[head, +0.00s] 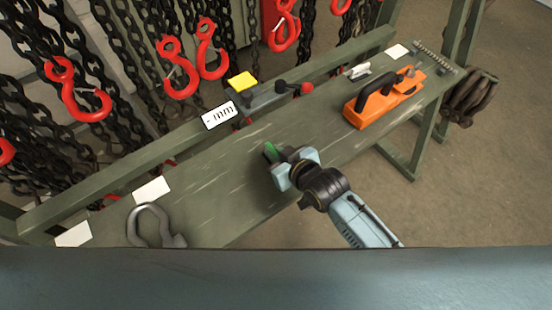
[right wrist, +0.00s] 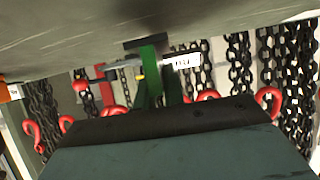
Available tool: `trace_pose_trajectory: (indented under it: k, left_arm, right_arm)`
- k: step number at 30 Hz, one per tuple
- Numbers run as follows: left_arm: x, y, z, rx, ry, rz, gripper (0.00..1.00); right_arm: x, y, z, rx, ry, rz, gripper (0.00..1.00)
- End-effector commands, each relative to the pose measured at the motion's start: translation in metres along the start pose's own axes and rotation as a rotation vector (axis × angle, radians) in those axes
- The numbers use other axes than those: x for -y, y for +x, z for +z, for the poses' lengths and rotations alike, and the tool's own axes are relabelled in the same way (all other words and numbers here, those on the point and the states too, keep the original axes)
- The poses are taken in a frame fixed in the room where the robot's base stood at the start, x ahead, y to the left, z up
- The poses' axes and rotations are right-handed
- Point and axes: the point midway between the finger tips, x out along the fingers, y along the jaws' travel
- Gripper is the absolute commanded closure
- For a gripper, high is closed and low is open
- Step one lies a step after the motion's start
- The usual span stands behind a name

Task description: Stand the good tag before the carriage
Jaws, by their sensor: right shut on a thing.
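My right gripper (head: 281,164) is shut on a green tag (head: 271,152) above the bench top, near its middle. The tag also shows in the right wrist view (right wrist: 150,68), upright between the fingers (right wrist: 158,88). A grey device (head: 265,98) with a red knob stands at the bench's back edge, beyond the tag. A white plate marked "mm" (head: 219,115) is beside it, and a yellow piece (head: 242,81) is at its top. An orange block with a black handle (head: 372,107) stands to the right. I cannot tell which is the carriage. My left gripper is not in view.
The green bench (head: 215,195) has clear room around the gripper. A grey shackle (head: 150,225) and white cards (head: 152,189) lie at its left. A small metal piece (head: 358,70) sits behind the orange block. Chains with red hooks (head: 178,72) hang behind the bench.

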Motion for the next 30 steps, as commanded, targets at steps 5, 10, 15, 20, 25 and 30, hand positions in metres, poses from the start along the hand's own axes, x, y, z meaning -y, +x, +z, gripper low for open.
trace_pose_trajectory:
  k: [5,10,15,20,25,30]
  left_arm:
    - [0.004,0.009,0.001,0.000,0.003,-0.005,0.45]
    - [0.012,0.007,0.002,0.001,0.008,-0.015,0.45]
    - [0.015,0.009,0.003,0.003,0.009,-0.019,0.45]
    - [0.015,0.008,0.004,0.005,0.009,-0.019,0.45]
    - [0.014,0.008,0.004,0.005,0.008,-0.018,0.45]
    - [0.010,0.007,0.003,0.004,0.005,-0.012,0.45]
  right_arm:
    - [0.000,0.012,0.022,0.001,0.001,0.000,1.00]
    - [0.000,0.012,0.021,-0.001,0.001,0.000,1.00]
    - [0.000,0.013,0.024,0.000,0.001,0.000,1.00]
    - [0.000,0.013,0.024,0.000,0.001,0.000,0.70]
    - [0.000,0.013,0.024,0.000,0.001,0.000,0.68]
    - [0.000,0.011,0.021,0.000,0.001,0.000,0.68]
